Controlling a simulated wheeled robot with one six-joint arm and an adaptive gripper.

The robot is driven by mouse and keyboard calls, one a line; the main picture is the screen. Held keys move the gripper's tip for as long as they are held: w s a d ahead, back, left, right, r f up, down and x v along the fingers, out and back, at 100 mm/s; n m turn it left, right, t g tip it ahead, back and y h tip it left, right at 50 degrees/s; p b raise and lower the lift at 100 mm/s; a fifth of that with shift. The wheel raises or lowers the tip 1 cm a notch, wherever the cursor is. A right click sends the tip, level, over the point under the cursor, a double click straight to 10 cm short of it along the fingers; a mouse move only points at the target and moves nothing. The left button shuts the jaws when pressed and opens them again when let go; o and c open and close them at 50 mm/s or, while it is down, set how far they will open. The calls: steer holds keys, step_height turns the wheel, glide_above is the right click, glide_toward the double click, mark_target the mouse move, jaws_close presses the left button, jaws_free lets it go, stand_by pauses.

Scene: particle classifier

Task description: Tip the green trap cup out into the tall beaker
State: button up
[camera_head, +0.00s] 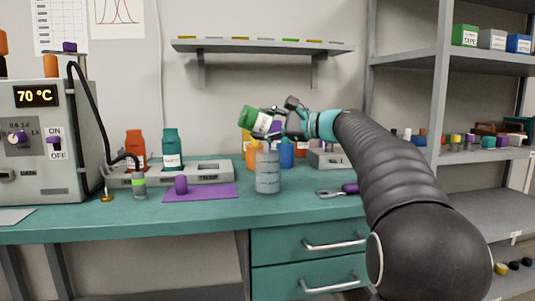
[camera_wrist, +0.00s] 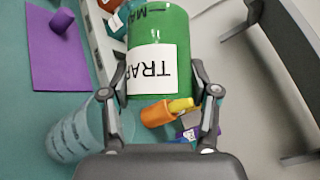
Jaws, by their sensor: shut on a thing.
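The green trap cup (camera_head: 250,116), with a white label reading TRAP in the wrist view (camera_wrist: 160,45), is held in my gripper (camera_head: 276,128). In the wrist view the fingers (camera_wrist: 160,82) press on both sides of the cup. The cup is strongly tilted, with its green end pointing up and left in the head view. I cannot see into the cup. The tall beaker (camera_head: 268,176), clear with markings, stands upright on the bench just below the cup. It also shows in the wrist view (camera_wrist: 72,138) at lower left, apart from the cup.
A purple mat (camera_head: 208,194) with a purple knob-like piece lies left of the beaker. A grey rack (camera_head: 205,174) with orange and teal bottles stands behind it. Orange and blue containers stand behind the beaker. A purple-handled tool (camera_head: 348,188) lies to the right. A wall shelf (camera_head: 262,46) hangs above.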

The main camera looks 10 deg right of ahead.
steer(key=shift+d+m+t+y+b, duration=0.3)
steer(key=shift+m+t+y+b, duration=0.2)
steer(key=shift+m+t+b, duration=0.35)
steer(key=shift+d+m+t+y+b, duration=0.3)
steer(key=shift+m+t+y+b, duration=0.2)
steer(key=shift+b, duration=0.55)
stand_by(1.5)
steer(key=shift+g, duration=0.25)
